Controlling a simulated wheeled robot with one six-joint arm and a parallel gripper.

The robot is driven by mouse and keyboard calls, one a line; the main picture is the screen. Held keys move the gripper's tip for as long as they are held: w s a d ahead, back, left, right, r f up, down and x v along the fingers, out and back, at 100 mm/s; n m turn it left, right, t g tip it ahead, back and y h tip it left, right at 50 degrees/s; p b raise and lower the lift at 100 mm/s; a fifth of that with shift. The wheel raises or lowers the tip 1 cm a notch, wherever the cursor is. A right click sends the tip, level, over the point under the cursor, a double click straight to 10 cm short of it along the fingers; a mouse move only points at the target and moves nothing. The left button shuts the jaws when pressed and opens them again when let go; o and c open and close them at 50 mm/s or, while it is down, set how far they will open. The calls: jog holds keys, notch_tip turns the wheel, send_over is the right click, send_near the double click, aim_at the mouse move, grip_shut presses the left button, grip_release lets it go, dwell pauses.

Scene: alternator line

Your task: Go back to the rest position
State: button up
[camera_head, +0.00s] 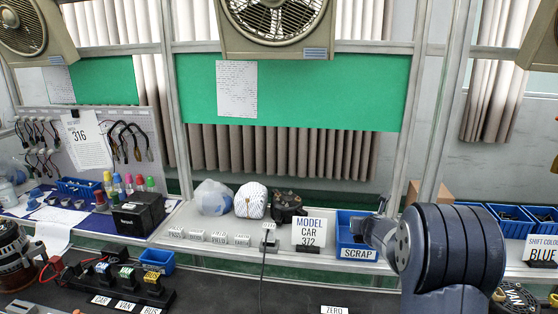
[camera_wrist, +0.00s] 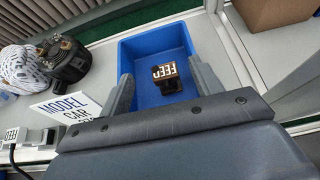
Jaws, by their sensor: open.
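My gripper (camera_wrist: 160,78) is open, its two grey fingers spread over the blue scrap bin (camera_wrist: 127,62) in the wrist view. Nothing is between the fingertips. A small dark and brown block (camera_wrist: 168,86) with a white label that seems to read "FEED" lies inside the bin. In the head view my arm reaches in from the right and my gripper (camera_head: 372,234) is at the scrap bin (camera_head: 345,219), behind its "SCRAP" sign (camera_head: 357,254). The fingertips are partly hidden there.
A "MODEL CAR 372" sign (camera_head: 310,233) and a dark alternator part (camera_head: 287,205) stand left of the bin. A cardboard box (camera_wrist: 270,14) is beyond it. More blue bins (camera_head: 510,218) stand at right. A black cable (camera_head: 263,265) hangs from a small white-labelled block.

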jog(key=x, duration=0.2)
jog(key=p+x, duration=0.1)
jog(key=x, duration=0.1)
jog(key=p+x, duration=0.1)
jog(key=x, duration=0.1)
jog(key=shift+w+d+r, duration=0.1)
jog(key=shift+w+r, duration=0.1)
jog(key=shift+w, duration=0.35)
jog(key=shift+s+r+p, duration=0.1)
jog(key=shift+r+p, duration=0.4)
jog(key=shift+p, duration=0.15)
